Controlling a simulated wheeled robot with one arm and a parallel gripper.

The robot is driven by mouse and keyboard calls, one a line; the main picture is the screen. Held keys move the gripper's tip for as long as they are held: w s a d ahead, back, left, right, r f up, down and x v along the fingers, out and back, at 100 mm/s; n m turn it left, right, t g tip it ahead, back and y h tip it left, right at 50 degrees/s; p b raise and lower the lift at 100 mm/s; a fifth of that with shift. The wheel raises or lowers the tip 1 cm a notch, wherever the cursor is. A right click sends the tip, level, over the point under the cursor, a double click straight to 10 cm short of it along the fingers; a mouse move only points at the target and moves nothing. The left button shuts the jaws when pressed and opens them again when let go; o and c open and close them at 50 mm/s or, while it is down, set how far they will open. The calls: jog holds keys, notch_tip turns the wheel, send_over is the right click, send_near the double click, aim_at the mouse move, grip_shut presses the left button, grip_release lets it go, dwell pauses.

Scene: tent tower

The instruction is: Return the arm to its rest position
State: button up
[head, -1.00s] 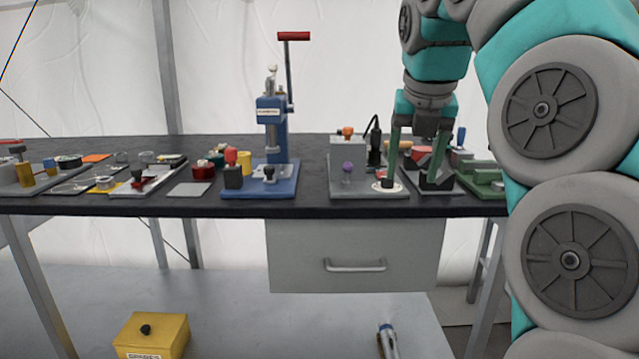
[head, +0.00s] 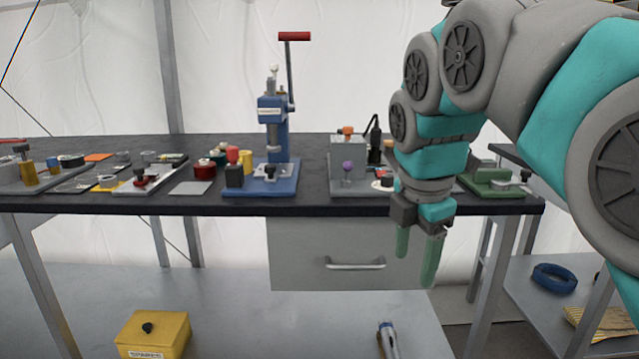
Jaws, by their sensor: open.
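My gripper (head: 417,262) hangs in front of the black bench's front edge on the right, fingers pointing down. Its two green fingers are apart with nothing between them. The drawer (head: 330,268) under the bench is behind and to the left of it. My teal and grey arm comes in from the upper right and hides part of the bench's right side.
The black bench top (head: 310,203) carries a blue press (head: 272,125) with a red handle, a grey fixture (head: 350,185), a green vise (head: 492,182) and several small parts at left. A yellow box (head: 152,333) sits below. A blue ring (head: 554,278) lies on a shelf at right.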

jog(key=s+d+f+m+g, duration=0.1)
jog(key=s+f+m+g, duration=0.3)
jog(key=s+f+m, duration=1.8)
jog(key=shift+s+f+y, duration=0.4)
jog(key=shift+s+f, duration=0.3)
jog(key=shift+s, duration=0.25)
